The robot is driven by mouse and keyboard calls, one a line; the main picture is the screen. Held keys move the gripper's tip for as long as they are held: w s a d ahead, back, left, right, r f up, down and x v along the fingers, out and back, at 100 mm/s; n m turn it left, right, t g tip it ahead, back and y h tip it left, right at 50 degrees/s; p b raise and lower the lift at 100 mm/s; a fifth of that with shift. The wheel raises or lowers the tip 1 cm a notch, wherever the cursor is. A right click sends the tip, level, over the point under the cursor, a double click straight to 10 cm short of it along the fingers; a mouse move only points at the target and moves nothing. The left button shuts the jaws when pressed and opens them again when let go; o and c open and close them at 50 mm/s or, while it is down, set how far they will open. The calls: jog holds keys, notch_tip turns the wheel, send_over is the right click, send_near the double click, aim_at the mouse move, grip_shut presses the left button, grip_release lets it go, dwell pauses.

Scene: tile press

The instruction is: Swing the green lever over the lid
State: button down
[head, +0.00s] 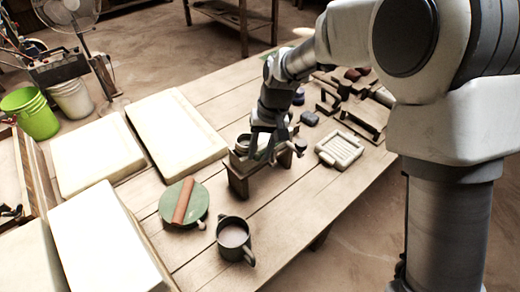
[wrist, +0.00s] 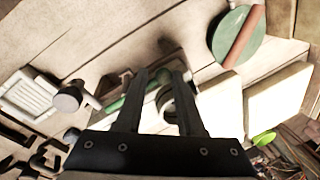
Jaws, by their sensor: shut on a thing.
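The tile press (head: 238,181) stands on the wooden table, and my gripper (head: 262,150) is down at its top. In the wrist view the two dark fingers of my gripper (wrist: 160,78) straddle a green bar, the green lever (wrist: 113,106), and are shut on it. Part of the lever is hidden by the fingers. A round grey opening or ring (wrist: 168,103) of the press shows between the fingers. The lid is largely hidden by my gripper, and I cannot tell how the lever lies to it.
A green round board with a brown roller (head: 184,203) and a dark mug (head: 234,238) are at the front. Pale slabs (head: 175,135) lie to the left. A white ribbed tray (head: 340,149) and small tools are to the right. Bare planks lie between.

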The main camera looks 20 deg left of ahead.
jog(key=shift+w+a+r, duration=0.1)
jog(key=shift+a+r, duration=0.1)
dwell(0.4)
jog(key=w+d+n+h+p, duration=0.2)
jog(key=d+n+p, duration=0.4)
jog(key=n, duration=1.2)
jog(key=shift+w+d+g+h+p, duration=0.35)
jog(key=shift+w+g+h+p, duration=0.05)
jog(key=shift+p, duration=0.1)
jog(key=c, duration=0.5)
grip_release()
jog(key=shift+f, duration=0.1)
jog(key=shift+c, duration=0.2)
jog(key=shift+d, duration=0.1)
